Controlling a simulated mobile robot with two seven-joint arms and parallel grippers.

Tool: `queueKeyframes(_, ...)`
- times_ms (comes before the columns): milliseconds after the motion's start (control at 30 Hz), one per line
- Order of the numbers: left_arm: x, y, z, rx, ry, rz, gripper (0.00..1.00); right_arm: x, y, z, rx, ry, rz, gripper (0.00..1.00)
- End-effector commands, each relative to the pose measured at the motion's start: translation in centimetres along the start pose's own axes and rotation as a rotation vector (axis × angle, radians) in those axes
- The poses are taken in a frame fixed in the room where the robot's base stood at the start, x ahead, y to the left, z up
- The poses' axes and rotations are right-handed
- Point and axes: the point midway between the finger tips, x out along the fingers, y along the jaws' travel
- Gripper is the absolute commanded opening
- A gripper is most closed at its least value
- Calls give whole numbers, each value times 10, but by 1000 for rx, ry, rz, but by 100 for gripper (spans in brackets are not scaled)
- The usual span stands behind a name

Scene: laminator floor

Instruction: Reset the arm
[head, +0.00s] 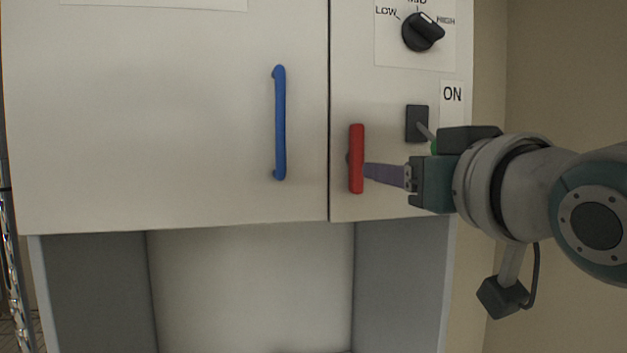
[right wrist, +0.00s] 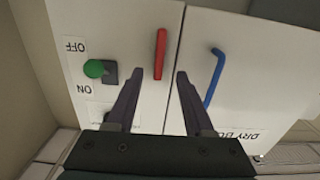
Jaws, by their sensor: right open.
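My right gripper (head: 366,171) comes in from the right in the head view, with its purple-grey fingers at the upright red handle (head: 356,158) on the cabinet's narrow right panel. In the right wrist view my right gripper (right wrist: 159,73) is open, its two fingers apart. The red handle (right wrist: 160,53) shows between and beyond the fingertips there, and nothing is gripped. I cannot tell whether the fingers touch it. My left gripper is in neither view.
A blue door handle (head: 280,123) is left of the red one. A switch (head: 417,122) labelled ON, its lever's green knob (right wrist: 94,68) clear in the wrist view, sits close above my right gripper. A black dial (head: 422,32) is higher up. An open bay (head: 250,290) lies below.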

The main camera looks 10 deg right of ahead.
Motion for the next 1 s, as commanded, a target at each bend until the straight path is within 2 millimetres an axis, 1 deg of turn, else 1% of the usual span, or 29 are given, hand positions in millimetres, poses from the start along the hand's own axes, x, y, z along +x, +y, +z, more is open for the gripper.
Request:
queueKeyframes(67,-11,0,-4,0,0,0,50,-10,0,16,-6,-85,1,52)
queueKeyframes(167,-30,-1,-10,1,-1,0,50,-42,0,60,-18,-294,-2,52)
queueKeyframes(200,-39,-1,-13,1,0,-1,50,-62,0,80,-28,-400,-5,52)
queueKeyframes(267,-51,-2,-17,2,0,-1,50,-97,-1,109,-40,-563,-15,52)
queueKeyframes(300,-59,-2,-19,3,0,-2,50,-122,-2,125,-49,-667,-24,52)
queueKeyframes(333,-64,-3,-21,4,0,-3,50,-142,-2,135,-55,-742,-31,52)
queueKeyframes(367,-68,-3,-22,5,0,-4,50,-161,-3,144,-61,-812,-38,52)
queueKeyframes(400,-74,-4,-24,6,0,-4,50,-185,-4,154,-70,-900,-49,52)
queueKeyframes(500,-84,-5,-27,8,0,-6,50,-238,-5,169,-85,-1077,-76,52)
queueKeyframes(600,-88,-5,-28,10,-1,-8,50,-271,-6,175,-94,-1185,-94,52)
queueKeyframes(700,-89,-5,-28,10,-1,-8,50,-286,-6,178,-99,-1232,-102,52)
queueKeyframes(733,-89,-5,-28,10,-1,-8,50,-288,-6,178,-99,-1237,-104,52)
queueKeyframes(1000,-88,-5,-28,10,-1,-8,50,-287,-6,180,-99,-1237,-103,52)
